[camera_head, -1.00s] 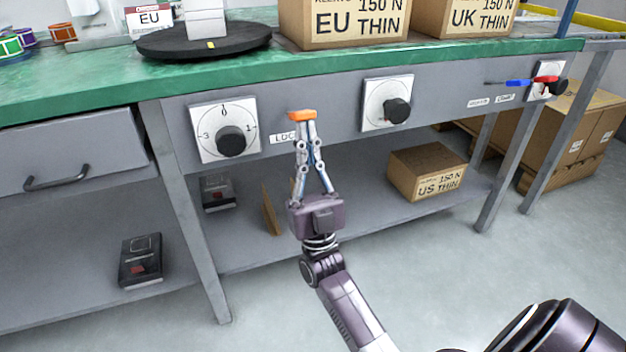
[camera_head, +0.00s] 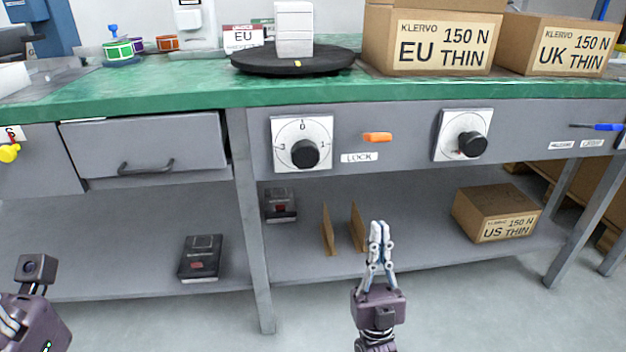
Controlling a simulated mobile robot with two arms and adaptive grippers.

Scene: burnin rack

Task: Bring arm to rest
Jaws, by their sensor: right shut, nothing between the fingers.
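My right gripper (camera_head: 379,232) is in front of the bench, below its front panel, with its fingers pointing up. Its fingers are shut and hold nothing. It is apart from the orange lock handle (camera_head: 377,137), which sits on the grey panel above it. Part of my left gripper (camera_head: 12,318) shows at the lower left edge; its fingertips are not clearly visible.
The green bench (camera_head: 170,97) spans the view. Its panel carries a left dial (camera_head: 305,153) and a right dial (camera_head: 472,145). A US THIN box (camera_head: 497,212) and a dark device (camera_head: 200,257) are on the lower shelf. Open floor lies in front.

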